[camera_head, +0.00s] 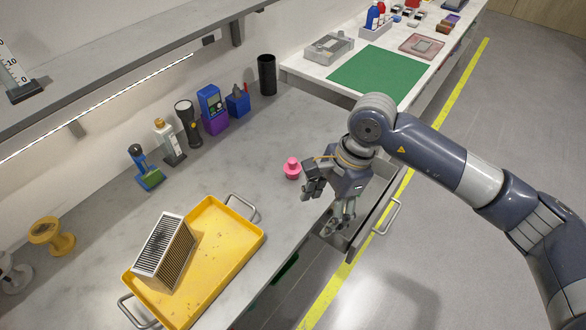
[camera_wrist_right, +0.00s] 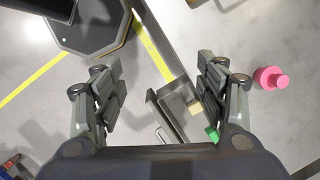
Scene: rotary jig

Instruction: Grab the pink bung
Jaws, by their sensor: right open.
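The pink bung (camera_head: 292,168) stands on the grey worktop near its front edge in the head view. It also shows at the right in the right wrist view (camera_wrist_right: 271,78), outside the right finger. My right gripper (camera_head: 328,206) is open and empty, to the right of the bung and over the worktop's front edge and an open drawer. Its two fingers stand wide apart in the wrist view (camera_wrist_right: 160,85), with nothing between them but the floor and drawer below. The bung is not touched in the wrist view. My left gripper is not in view.
A yellow tray (camera_head: 237,246) with a grey finned block (camera_head: 165,252) lies to the left. An open drawer (camera_head: 372,222) juts out under my right gripper. A black cylinder (camera_head: 267,75) and several tools line the back. The worktop around the bung is clear.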

